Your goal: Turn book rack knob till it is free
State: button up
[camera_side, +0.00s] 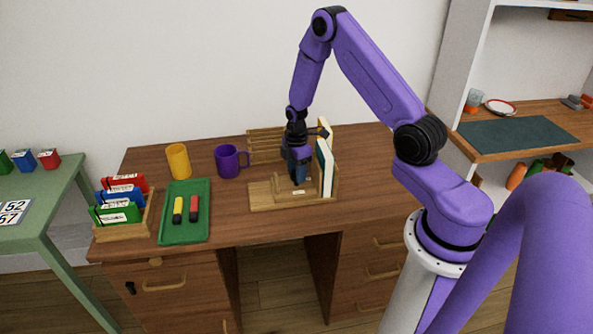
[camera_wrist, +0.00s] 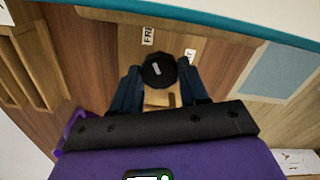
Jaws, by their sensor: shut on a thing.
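The wooden book rack (camera_side: 265,200) stands on the brown desk, with upright books (camera_side: 326,165) at its right side. Its dark round knob (camera_wrist: 153,72) shows in the wrist view, with a short pale mark on its face. My gripper (camera_side: 299,178) points down at the rack, just left of the books. In the wrist view my gripper (camera_wrist: 160,82) has its blue fingers on both sides of the knob, shut on it. A label (camera_wrist: 148,36) beginning "FRE" lies beyond the knob, and the pale mark tilts roughly toward it. A second label (camera_wrist: 190,55) is partly cut off from reading.
The desk (camera_side: 375,175) is clear right of the books.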

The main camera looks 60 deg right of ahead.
dwell(0.6)
jog(key=o, duration=1.1)
notch_tip(320, 180, up, 17)
jog(key=shift+r, duration=0.2)
jog(key=s+a+r, duration=0.2)
jog(key=s+a, duration=0.3)
jog(key=a, duration=0.4)
jog(key=s+a+r, duration=0.3)
jog(key=s+a, duration=0.3)
jog(key=a, duration=0.2)
jog(key=s+a, duration=0.1)
jog(key=s, duration=0.5)
jog(key=s+a+r, duration=0.1)
jog(key=s, duration=0.5)
jog(key=s+a, duration=0.1)
jog(key=s, duration=0.5)
jog(key=shift+a+r, duration=0.15)
jog(key=shift+a, duration=0.2)
